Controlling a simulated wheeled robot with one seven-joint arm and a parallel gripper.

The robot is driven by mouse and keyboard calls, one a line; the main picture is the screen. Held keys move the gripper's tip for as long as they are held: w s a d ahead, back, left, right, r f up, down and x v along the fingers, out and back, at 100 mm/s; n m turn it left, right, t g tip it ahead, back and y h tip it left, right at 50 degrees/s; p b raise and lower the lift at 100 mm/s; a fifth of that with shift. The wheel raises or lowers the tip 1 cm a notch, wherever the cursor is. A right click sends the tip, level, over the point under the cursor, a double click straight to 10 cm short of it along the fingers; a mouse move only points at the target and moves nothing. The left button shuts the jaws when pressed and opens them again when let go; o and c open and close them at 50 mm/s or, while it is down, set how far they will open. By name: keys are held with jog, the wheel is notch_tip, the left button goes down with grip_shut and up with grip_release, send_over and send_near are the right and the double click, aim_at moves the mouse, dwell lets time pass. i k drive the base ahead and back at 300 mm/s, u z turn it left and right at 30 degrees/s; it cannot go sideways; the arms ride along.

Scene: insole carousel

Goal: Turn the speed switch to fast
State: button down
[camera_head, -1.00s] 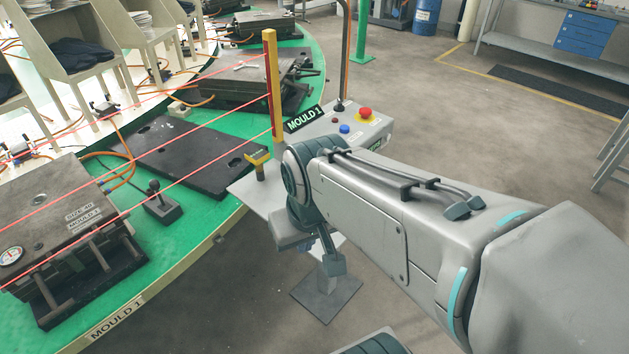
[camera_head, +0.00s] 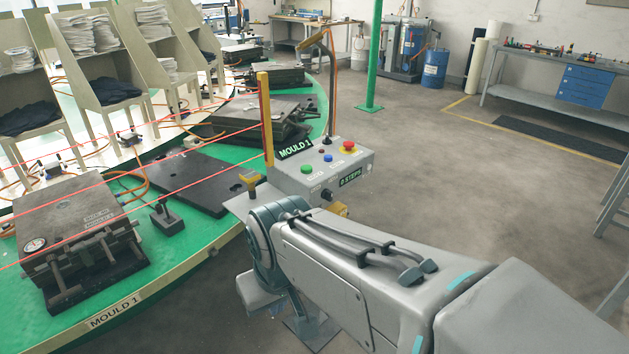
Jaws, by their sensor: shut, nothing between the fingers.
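The green carousel (camera_head: 35,282) fills the left, with a closed mould (camera_head: 75,222) and a black plate (camera_head: 190,183). Red beams run from a yellow post (camera_head: 266,120) across the carousel. A small yellow-topped post (camera_head: 249,182) stands left of my arm.

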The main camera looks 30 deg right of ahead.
aim_at(326, 194)
jog(key=z, duration=0.6)
jog(key=i, duration=0.75)
jog(key=z, duration=1)
jog(key=k, duration=0.5)
jog(key=u, duration=0.85)
jog(key=i, duration=0.45)
jog(key=z, duration=0.05)
